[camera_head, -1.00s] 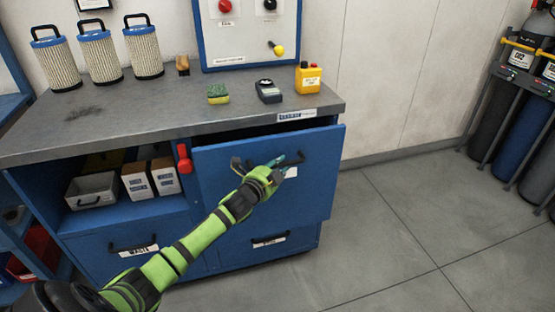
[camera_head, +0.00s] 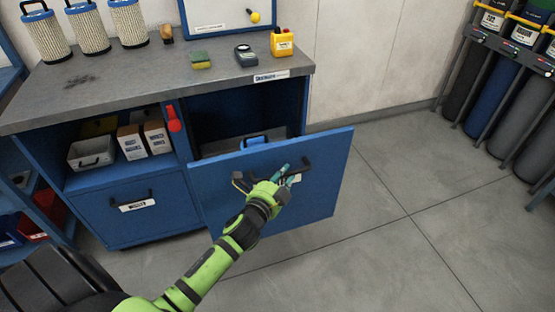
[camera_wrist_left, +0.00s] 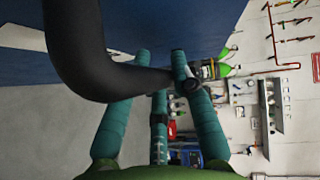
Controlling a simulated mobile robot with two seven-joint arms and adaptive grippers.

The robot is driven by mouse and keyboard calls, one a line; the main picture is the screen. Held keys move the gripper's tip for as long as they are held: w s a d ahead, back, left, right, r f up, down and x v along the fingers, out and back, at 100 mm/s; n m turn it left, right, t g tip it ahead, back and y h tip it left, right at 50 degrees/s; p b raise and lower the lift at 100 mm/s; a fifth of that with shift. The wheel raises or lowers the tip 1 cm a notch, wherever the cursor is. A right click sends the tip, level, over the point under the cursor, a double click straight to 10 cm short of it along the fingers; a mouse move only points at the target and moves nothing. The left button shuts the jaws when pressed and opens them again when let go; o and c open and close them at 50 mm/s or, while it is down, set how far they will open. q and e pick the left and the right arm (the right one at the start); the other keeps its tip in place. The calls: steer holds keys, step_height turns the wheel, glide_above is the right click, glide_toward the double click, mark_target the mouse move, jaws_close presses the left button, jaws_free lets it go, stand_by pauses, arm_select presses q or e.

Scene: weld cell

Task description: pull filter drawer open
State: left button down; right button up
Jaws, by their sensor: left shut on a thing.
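The filter drawer (camera_head: 230,205) is a tall blue front in the right half of the workbench, and it stands pulled well out from the cabinet. Its dark bar handle (camera_head: 303,168) is at the upper right of the front, with a white label partly hidden behind my fingers. My left gripper (camera_head: 285,174) is shut on the handle. In the left wrist view the black handle (camera_wrist_left: 85,50) curves across close up, between the teal fingers (camera_wrist_left: 160,75). Inside the drawer a blue-framed filter with a handle (camera_head: 254,141) shows over the front's top edge. My right gripper is not in view.
A red lever (camera_head: 173,119) hangs left of the drawer opening. Gas cylinders (camera_head: 495,90) stand far right. The floor (camera_head: 400,240) in front is clear.

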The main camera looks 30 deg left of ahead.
arm_select(q)
steer(key=shift+s+d, duration=1.05)
steer(key=shift+d, duration=0.2)
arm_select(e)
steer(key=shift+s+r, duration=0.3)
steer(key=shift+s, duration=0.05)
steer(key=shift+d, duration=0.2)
arm_select(q)
steer(key=c, duration=1.3)
jaws_free()
steer(key=shift+s, duration=0.15)
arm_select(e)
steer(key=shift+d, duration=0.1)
arm_select(q)
steer(key=s, duration=0.4)
steer(key=s+r, duration=0.1)
steer(key=s, duration=0.6)
steer(key=shift+s+d+r, duration=0.3)
steer(key=shift+d+r, duration=0.1)
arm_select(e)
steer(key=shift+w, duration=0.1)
